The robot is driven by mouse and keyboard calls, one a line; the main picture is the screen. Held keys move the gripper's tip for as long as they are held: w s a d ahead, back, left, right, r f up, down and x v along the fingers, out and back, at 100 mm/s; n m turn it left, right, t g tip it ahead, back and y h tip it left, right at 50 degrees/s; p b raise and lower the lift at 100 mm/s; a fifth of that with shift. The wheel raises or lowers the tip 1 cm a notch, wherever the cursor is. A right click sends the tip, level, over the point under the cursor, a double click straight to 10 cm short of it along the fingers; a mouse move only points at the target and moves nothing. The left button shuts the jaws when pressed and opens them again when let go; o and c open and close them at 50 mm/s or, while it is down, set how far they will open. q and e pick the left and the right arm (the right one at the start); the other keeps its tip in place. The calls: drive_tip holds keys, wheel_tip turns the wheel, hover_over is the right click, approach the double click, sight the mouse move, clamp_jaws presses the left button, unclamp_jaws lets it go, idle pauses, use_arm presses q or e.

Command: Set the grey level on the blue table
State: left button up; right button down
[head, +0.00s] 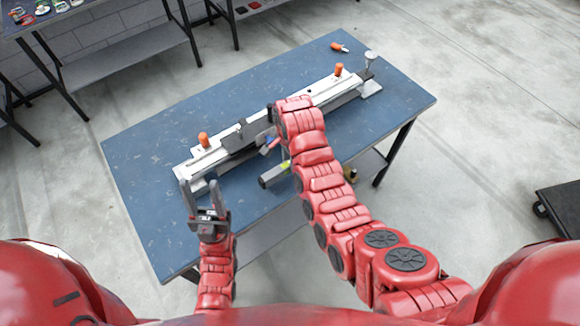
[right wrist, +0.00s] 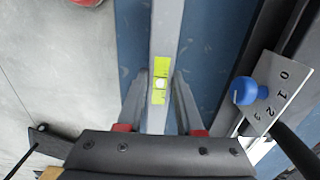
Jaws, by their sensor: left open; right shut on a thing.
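The grey level (head: 273,176) shows beside my right arm in the head view, over the front part of the blue table (head: 160,225). Its yellow-green vial window (right wrist: 160,80) lies between the fingers in the right wrist view. My right gripper (right wrist: 160,88) is shut on the level; in the head view my arm mostly hides this gripper. Blue tabletop shows on both sides of the bar. I cannot tell whether the level touches the table. My left gripper (head: 199,184) is open and empty, fingers pointing away, over the table's left part.
A long metal fixture with orange knobs (head: 203,139) runs diagonally across the table. A blue knob on a numbered plate (right wrist: 250,92) is close right of my right gripper. An orange-handled tool (head: 339,47) lies at the far edge. The table's front left is clear.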

drive_tip(key=shift+s+f+p, duration=0.1)
drive_tip(key=shift+f+p, duration=0.5)
drive_tip(key=shift+f, duration=1.05)
drive_tip(key=c, duration=0.6)
unclamp_jaws()
drive_tip(key=shift+o, duration=0.2)
drive_tip(key=shift+r, duration=0.1)
